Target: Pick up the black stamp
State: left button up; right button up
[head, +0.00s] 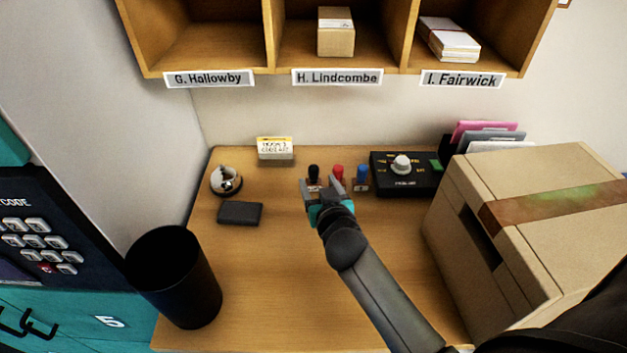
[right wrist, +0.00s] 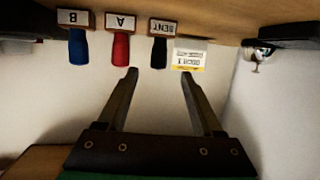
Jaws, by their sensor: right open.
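The black stamp (head: 314,172) stands upright on the desk, at the left end of a row with a red stamp (head: 338,172) and a blue stamp (head: 361,177). In the right wrist view the black stamp (right wrist: 159,55) hangs inverted under its "SENT" label, between and beyond the fingertips. My right gripper (head: 322,188) is open and empty, just in front of the black and red stamps. Its spread fingers show in the right wrist view (right wrist: 159,74). The lower part of the black stamp is partly hidden by the gripper in the head view. My left gripper is not in view.
A large carton (head: 480,200) fills the right side. A black bin (head: 175,276) stands front left.

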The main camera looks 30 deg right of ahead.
aim_at(315, 171)
jog(key=shift+x, duration=2.75)
jog(key=shift+d+r, duration=0.1)
jog(key=shift+r, duration=0.1)
grip_shut()
